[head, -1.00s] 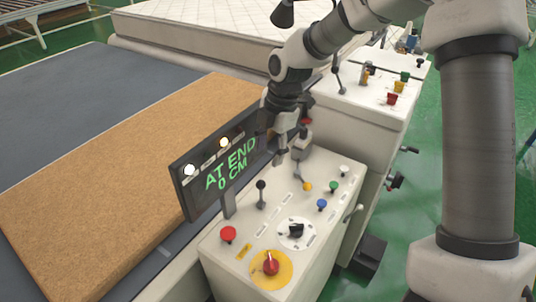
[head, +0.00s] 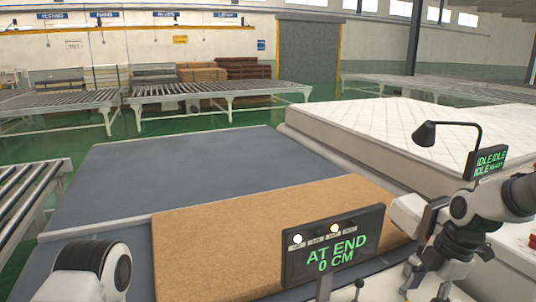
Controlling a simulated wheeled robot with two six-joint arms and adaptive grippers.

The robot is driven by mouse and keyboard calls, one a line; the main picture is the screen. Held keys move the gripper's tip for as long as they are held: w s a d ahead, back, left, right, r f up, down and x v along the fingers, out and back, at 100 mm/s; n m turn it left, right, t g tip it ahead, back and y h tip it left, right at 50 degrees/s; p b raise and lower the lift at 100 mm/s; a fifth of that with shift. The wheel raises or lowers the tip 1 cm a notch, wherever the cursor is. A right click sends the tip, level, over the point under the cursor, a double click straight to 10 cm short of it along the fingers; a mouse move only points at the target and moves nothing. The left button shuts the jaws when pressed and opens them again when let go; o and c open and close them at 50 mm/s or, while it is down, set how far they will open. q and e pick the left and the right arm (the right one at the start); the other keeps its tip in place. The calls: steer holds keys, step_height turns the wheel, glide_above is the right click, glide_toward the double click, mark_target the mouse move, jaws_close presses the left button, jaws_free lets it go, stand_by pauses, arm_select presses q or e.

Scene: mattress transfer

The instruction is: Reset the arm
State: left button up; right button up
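My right arm reaches in from the right, and its gripper (head: 424,284) points down over the white control console at the bottom right. I cannot tell whether its fingers are open or shut, or whether they touch anything. A white joint of my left arm shows at the bottom left; my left gripper is out of view. A dark display (head: 333,248) reads "AT END 0 CM" with two lamps lit. Most of the console's controls are cut off by the bottom edge.
A tan slab (head: 230,230) lies on the grey bed (head: 200,180). A white quilted mattress (head: 420,140) lies behind at the right. A black lamp (head: 425,134) and a display reading "IDLE" (head: 487,161) stand near my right arm. Roller conveyors (head: 220,92) stand beyond, with green floor between.

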steer(key=s+a+f+g+b, duration=0.1)
steer(key=s+f+g, duration=0.2)
steer(key=s+f, duration=0.6)
steer(key=s+a+f+g+b, duration=0.1)
steer(key=s+a+f+g, duration=0.2)
steer(key=f, duration=0.9)
steer(key=s+a+f+m+h+b, duration=0.1)
steer(key=s+a+f+m+h, duration=0.15)
steer(key=s+f+m, duration=1.1)
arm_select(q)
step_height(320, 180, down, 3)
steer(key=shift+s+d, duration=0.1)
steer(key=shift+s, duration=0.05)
arm_select(e)
steer(key=m+t, duration=0.2)
steer(key=m, duration=0.1)
steer(key=f+m+t, duration=0.1)
steer(key=m+t, duration=0.2)
steer(key=shift+s+f+m+y, duration=0.2)
steer(key=shift+m+y, duration=0.05)
steer(key=shift+m, duration=0.1)
